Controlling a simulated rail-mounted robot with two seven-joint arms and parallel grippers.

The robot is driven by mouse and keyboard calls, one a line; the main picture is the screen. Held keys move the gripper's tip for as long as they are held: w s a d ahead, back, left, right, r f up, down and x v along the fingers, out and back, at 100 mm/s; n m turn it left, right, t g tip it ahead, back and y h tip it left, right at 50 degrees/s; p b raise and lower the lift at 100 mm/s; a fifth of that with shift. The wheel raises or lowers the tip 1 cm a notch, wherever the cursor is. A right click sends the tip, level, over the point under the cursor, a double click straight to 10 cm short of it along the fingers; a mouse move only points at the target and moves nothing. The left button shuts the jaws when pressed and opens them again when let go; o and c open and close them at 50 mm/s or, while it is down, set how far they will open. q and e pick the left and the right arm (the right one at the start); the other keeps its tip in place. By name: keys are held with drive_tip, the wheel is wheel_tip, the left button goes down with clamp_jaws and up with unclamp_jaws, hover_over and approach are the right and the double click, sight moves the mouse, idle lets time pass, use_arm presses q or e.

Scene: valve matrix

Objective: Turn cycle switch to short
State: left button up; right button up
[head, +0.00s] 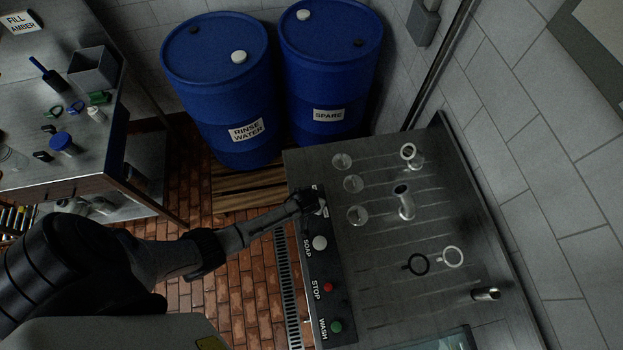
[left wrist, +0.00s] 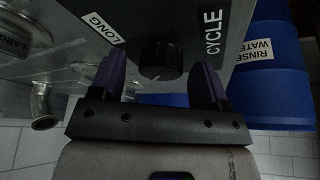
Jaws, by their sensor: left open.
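The cycle switch is a round black knob (left wrist: 160,58) on a dark panel, seen in the left wrist view. A white LONG label (left wrist: 104,27) lies to its left and the white CYCLE lettering (left wrist: 214,32) to its right. No SHORT label is visible. My left gripper (left wrist: 158,66) is open, with one finger on each side of the knob and a gap visible on both sides. In the head view my left gripper (head: 312,202) is at the upper end of the control panel and covers the switch there. My right gripper is not in view.
Below on the same panel (head: 327,268) are a pale SOAP knob (head: 320,243), a red STOP button (head: 328,287) and a green WASH button (head: 335,327). A ribbed steel drainboard (head: 380,290) holds glassware and rings. Blue drums (head: 215,70) stand behind; a cluttered bench (head: 85,165) is left.

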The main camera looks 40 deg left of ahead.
use_arm(q)
drive_tip(key=v, duration=1.3)
drive_tip(key=shift+s+r, duration=0.2)
drive_tip(key=shift+r, duration=0.1)
